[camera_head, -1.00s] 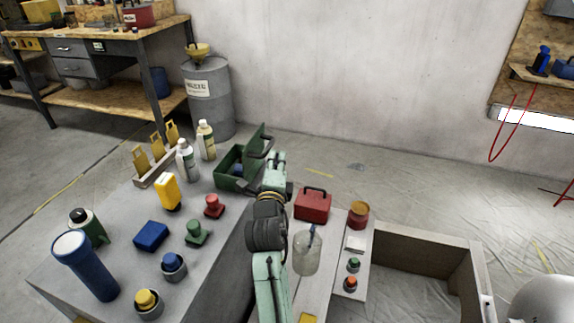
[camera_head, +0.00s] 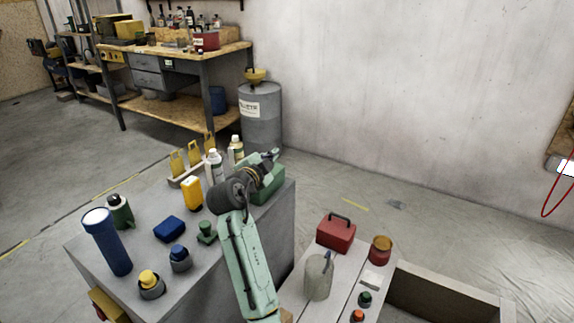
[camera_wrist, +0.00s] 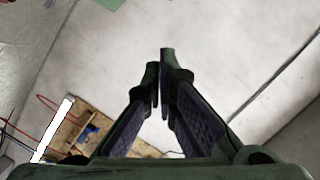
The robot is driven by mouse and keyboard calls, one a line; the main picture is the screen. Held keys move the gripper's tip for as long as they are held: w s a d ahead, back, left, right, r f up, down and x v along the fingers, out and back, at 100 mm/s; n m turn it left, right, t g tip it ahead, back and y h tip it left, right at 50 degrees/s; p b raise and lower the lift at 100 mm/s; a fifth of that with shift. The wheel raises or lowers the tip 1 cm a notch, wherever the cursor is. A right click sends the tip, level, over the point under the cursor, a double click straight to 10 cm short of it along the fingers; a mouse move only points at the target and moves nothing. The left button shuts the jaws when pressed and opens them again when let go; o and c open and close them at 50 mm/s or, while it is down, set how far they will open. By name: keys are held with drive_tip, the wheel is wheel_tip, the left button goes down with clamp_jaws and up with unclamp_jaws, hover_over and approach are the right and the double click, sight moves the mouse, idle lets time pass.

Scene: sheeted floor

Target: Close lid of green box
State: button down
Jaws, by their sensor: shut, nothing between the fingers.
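The green box (camera_head: 269,191) stands at the far right corner of the grey cabinet top in the head view. My forearm and gripper cover much of its left and upper side. No raised lid stands above it; the lid looks lowered, but whether it is fully flat I cannot tell. My gripper (camera_head: 270,156) is over the back of the box. In the wrist view my gripper (camera_wrist: 160,68) is shut with nothing between its fingers, against pale wall. A small green patch (camera_wrist: 112,3) shows at the top edge there; I cannot tell what it is.
Two white bottles (camera_head: 215,166) and a yellow-handled rack (camera_head: 188,163) stand left of the box. A blue torch (camera_head: 107,241), a blue block (camera_head: 169,228) and buttons share the cabinet top. A red toolbox (camera_head: 336,232) sits on a lower bench at right.

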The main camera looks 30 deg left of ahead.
drive_tip(key=a+n, duration=0.2)
drive_tip(key=shift+a+n+h, duration=0.3)
drive_tip(key=shift+a, duration=0.1)
drive_tip(key=shift+a+f+n+g, duration=0.15)
drive_tip(key=shift+a+n+g, duration=0.15)
drive_tip(key=shift+a+n, duration=0.4)
drive_tip(key=shift+a+f+n+h+b, duration=0.2)
drive_tip(key=shift+a+f+n+h, duration=0.2)
drive_tip(key=shift+a+n, duration=0.3)
drive_tip(key=shift+a+f+n+h+b, duration=0.15)
drive_tip(key=shift+a+f+n+h, duration=0.2)
drive_tip(key=shift+a+n, duration=0.3)
drive_tip(key=shift+r, duration=0.1)
drive_tip(key=shift+r, duration=0.1)
